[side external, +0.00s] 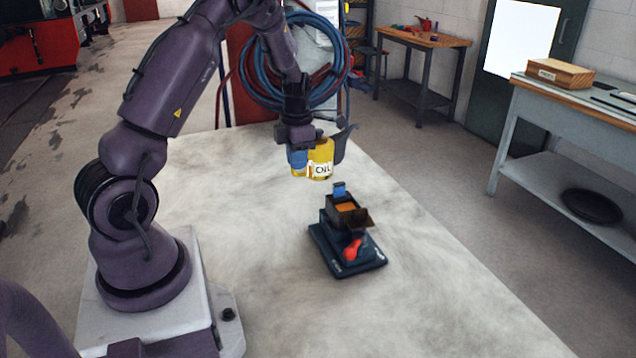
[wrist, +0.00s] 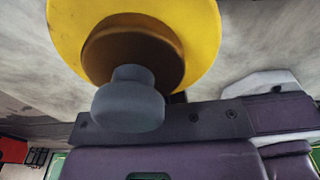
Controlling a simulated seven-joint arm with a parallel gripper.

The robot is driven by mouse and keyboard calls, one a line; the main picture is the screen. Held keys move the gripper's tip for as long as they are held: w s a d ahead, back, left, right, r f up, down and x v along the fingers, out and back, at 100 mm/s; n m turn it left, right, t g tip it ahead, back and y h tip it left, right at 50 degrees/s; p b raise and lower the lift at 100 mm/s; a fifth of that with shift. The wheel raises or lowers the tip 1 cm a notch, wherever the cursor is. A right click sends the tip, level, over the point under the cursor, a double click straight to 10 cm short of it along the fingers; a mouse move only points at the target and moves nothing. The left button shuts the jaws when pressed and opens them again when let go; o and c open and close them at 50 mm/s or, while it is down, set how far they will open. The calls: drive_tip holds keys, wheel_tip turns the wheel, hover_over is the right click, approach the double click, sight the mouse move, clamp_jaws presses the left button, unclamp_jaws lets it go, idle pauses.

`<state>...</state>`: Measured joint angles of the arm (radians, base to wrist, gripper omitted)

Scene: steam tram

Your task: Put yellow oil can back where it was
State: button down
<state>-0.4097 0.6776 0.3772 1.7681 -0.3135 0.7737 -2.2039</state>
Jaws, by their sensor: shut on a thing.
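The yellow oil can (side external: 319,160) with a white label reading "OIL" hangs in my gripper (side external: 298,152), above the pale table. In the side view it is held up in the air, behind and a little left of a small dark device. In the wrist view the can (wrist: 200,30) fills the top as a yellow round body with a dark ring and a grey-blue knob (wrist: 130,98). My gripper is shut on the can; the fingertips are mostly hidden by it.
The dark device (side external: 345,265) with an orange-filled open box and a red part stands on the table (side external: 450,310). The table around it is clear. A workbench with a wooden box (side external: 560,73) stands at the right, and a small bench (side external: 425,38) at the back.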

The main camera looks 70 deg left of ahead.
drive_tip(key=w+a+f, duration=0.1)
drive_tip(key=f, duration=0.1)
drive_tip(key=w+a+f, duration=0.3)
drive_tip(key=w+f, duration=0.1)
drive_tip(key=shift+w+a+f, duration=0.1)
drive_tip(key=shift+w+a, duration=0.15)
drive_tip(key=shift+a, duration=0.1)
drive_tip(key=shift+w+a+f, duration=0.35)
drive_tip(key=shift+w+f, duration=0.1)
drive_tip(key=shift+f, duration=1.6)
drive_tip(key=shift+f, duration=0.1)
drive_tip(key=c, duration=1.2)
unclamp_jaws()
drive_tip(key=shift+f, duration=0.1)
